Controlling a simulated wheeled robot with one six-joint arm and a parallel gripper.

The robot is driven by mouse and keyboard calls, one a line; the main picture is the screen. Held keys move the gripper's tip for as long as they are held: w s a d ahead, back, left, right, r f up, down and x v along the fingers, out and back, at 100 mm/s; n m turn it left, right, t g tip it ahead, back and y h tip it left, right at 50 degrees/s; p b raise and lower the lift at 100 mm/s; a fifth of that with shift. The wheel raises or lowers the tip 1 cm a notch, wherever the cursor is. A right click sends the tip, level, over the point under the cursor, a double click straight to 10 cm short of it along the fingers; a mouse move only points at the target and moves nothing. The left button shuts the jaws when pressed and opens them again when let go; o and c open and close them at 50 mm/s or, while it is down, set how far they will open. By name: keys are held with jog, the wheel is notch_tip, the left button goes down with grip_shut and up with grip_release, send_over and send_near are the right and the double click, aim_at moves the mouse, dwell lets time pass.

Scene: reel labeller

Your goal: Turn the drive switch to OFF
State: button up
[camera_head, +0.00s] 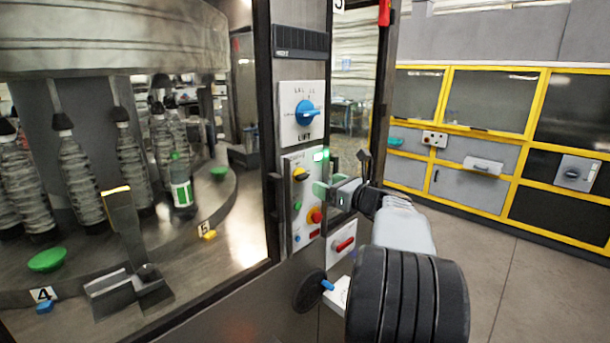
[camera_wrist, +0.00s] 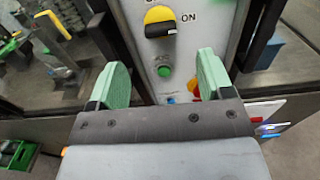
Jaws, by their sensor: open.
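The drive switch (camera_head: 300,174) is a yellow round knob with a black handle on the white control panel. In the wrist view the switch (camera_wrist: 160,22) sits at the top centre. Its black handle lies roughly level, with one end toward the word ON; the other label is cut off by the top edge. My gripper (camera_head: 327,188) is in front of the panel, just right of the switch in the head view. In the wrist view my gripper (camera_wrist: 162,62) has its green fingers wide apart, with nothing between them. The switch appears beyond the fingertips, apart from them.
A green button (camera_wrist: 165,71) lies below the switch, with a red-and-yellow button (camera_head: 314,215) lower. A blue LIFT knob (camera_head: 307,112) is above. A red-handled switch (camera_head: 344,244) and handwheel (camera_head: 309,291) are below. A glass-fronted carousel with bottles (camera_head: 181,185) stands left; open floor lies right.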

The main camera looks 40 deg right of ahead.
aim_at(306, 177)
jog(key=w, duration=0.3)
jog(key=w+a+p, duration=0.1)
jog(key=w, duration=0.5)
jog(key=shift+a+p, duration=0.3)
jog(key=shift+p, duration=0.1)
jog(key=shift+s, duration=0.1)
jog(key=shift+f, duration=0.1)
jog(key=c, duration=0.9)
